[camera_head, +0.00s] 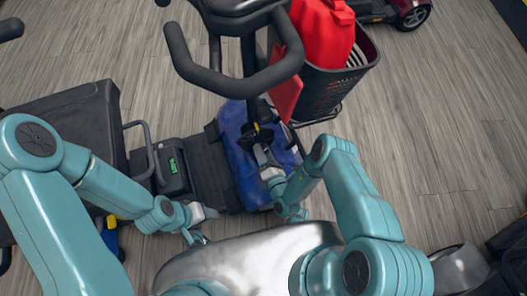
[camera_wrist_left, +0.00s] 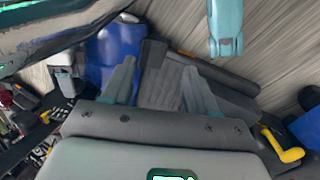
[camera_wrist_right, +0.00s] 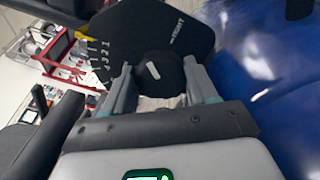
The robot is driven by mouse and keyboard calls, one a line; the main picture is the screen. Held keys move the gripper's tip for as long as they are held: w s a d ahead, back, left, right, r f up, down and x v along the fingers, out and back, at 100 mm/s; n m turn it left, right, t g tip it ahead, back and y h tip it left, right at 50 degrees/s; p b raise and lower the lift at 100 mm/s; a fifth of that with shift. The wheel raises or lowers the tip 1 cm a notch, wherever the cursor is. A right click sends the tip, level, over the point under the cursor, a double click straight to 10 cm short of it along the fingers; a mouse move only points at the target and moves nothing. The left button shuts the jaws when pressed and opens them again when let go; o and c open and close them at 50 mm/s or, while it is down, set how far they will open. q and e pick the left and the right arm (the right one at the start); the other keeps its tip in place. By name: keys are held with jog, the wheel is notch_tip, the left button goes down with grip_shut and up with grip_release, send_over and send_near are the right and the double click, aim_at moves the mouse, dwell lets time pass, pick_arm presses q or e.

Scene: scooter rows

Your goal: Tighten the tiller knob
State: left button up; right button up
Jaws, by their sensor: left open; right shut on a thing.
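The tiller knob (camera_wrist_right: 165,75) is black with a white mark, in front of a dark plate (camera_wrist_right: 155,30) printed with numbers and lettering. In the right wrist view my right gripper (camera_wrist_right: 170,88) has its fingers on either side of the knob, shut on it. In the head view my right gripper (camera_head: 264,156) reaches the lower tiller column (camera_head: 249,62); the knob is hard to make out there. My left gripper (camera_head: 205,213) is open and low beside the scooter's deck; its spread fingers (camera_wrist_left: 165,85) show nothing held in the left wrist view.
The tiller's looped handlebar (camera_head: 235,84) stands above my right gripper. A dark basket (camera_head: 342,85) with a red bag (camera_head: 322,30) hangs at the front. The blue body (camera_head: 232,130) lies close to my right gripper. Grey wood floor (camera_head: 430,130) is open at right.

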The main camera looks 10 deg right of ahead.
jog(key=m, duration=0.4)
jog(key=shift+w+m, duration=0.15)
jog(key=shift+m, duration=2.75)
jog(key=o, duration=1.1)
jog(key=shift+f, duration=0.1)
jog(key=shift+c, duration=0.2)
